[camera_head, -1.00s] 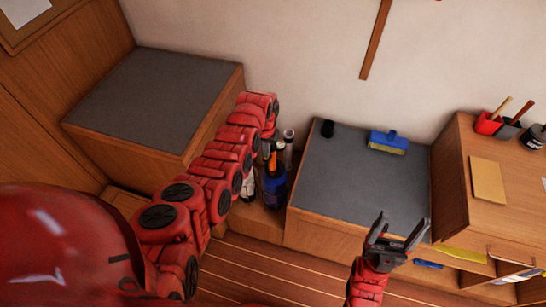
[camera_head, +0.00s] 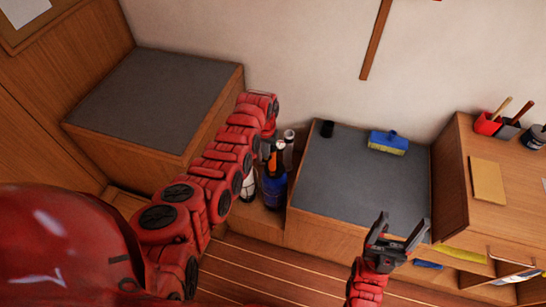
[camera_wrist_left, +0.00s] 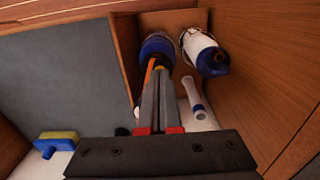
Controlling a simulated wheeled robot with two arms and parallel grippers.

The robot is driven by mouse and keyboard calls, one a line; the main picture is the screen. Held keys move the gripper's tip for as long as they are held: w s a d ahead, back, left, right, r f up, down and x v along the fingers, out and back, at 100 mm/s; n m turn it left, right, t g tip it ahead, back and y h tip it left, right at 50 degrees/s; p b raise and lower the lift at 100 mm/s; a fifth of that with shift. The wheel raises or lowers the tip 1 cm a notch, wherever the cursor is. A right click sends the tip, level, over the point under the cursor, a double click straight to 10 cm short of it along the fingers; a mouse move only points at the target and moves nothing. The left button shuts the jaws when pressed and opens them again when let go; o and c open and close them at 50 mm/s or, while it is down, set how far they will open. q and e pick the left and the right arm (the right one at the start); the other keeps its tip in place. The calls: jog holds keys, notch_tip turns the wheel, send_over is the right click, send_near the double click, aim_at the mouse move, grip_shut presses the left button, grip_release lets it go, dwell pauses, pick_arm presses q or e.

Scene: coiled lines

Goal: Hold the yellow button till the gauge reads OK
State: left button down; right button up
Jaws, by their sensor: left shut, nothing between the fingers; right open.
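No yellow button and no gauge can be made out in either view. My left gripper (camera_head: 272,158) hangs down in the gap between the two grey-topped lockers. In the left wrist view its fingers (camera_wrist_left: 158,72) are shut and empty, pointing at a blue container (camera_wrist_left: 158,46) with a thin orange part beside the fingertips. I cannot tell whether they touch. The blue container also shows in the head view (camera_head: 275,188). My right gripper (camera_head: 403,226) is open and empty, in front of the right-hand locker.
A white bottle with a blue cap (camera_wrist_left: 200,48) and a white tube (camera_wrist_left: 192,95) stand in the gap. The right locker top (camera_head: 350,180) carries a blue-and-yellow brush (camera_head: 388,142) and a small black cylinder (camera_head: 327,129). The left locker top (camera_head: 155,100) is clear.

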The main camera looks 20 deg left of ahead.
dwell(0.4)
pick_arm(q)
jog(key=shift+r+p, duration=0.75)
jog(key=shift+r, duration=0.25)
jog(key=shift+f+b, duration=0.85)
jog(key=shift+f, duration=0.2)
jog(key=shift+r, duration=0.1)
dwell(1.5)
jog(key=shift+r+p, duration=0.65)
jog(key=shift+r, duration=0.25)
jog(key=shift+f+b, duration=0.8)
jog(key=shift+f, duration=0.2)
dwell(0.7)
jog(key=shift+r+p, duration=0.65)
jog(key=shift+r, duration=0.35)
